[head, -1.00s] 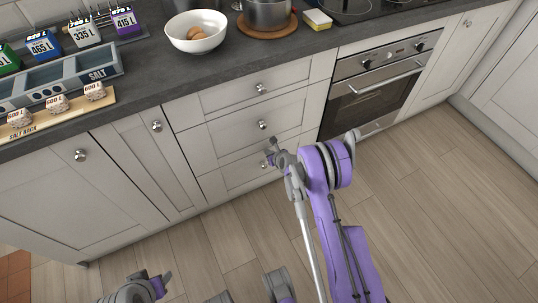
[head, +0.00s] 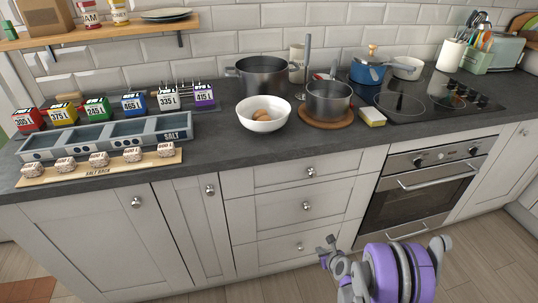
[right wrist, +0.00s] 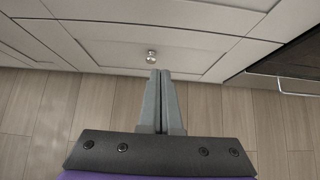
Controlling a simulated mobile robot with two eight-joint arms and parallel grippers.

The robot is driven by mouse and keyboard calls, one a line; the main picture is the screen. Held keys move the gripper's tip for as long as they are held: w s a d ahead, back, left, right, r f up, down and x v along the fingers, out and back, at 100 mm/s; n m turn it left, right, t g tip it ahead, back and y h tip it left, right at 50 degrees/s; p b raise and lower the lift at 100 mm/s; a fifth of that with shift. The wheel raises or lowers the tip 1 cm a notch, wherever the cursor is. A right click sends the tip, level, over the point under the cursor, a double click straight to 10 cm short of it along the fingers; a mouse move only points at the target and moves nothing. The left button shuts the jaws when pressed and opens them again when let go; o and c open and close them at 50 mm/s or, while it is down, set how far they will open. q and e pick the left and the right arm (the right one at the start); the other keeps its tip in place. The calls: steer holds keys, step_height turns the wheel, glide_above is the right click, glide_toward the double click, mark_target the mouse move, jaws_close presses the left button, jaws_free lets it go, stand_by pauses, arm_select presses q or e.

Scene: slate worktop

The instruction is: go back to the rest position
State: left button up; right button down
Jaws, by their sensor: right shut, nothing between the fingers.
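My right gripper (head: 328,250) is low in front of the drawers, at the bottom of the head view. In the right wrist view its two fingers (right wrist: 160,75) are together with nothing between them. They point toward a drawer front with a round knob (right wrist: 151,54); I cannot tell how close they are to it, but no hold on the knob shows. My left gripper is out of the head view now.
The oven (head: 415,190) is right of the drawers (head: 285,215). The wooden floor (head: 480,260) is clear.

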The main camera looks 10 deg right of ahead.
steer(key=s+a+r+n+g, duration=0.1)
steer(key=s+a+r+n, duration=0.45)
steer(key=r+n, duration=0.3)
steer(key=s+a+r+n+g, duration=0.2)
steer(key=s+a+r+n, duration=0.3)
steer(key=r+n, duration=0.4)
steer(key=s+a+r+n+g, duration=0.1)
steer(key=s+r+n, duration=0.1)
steer(key=s+n, duration=0.75)
steer(key=s+a+r+n+g, duration=0.1)
steer(key=s+r+n, duration=0.1)
steer(key=s+n, duration=0.7)
arm_select(q)
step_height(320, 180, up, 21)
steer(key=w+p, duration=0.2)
steer(key=p, duration=1.6)
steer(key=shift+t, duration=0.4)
arm_select(e)
step_height(320, 180, up, 20)
steer(key=shift+w+d+r+m+t+h, duration=0.2)
steer(key=shift+w+m+t+h, duration=0.1)
steer(key=shift+w+t, duration=0.15)
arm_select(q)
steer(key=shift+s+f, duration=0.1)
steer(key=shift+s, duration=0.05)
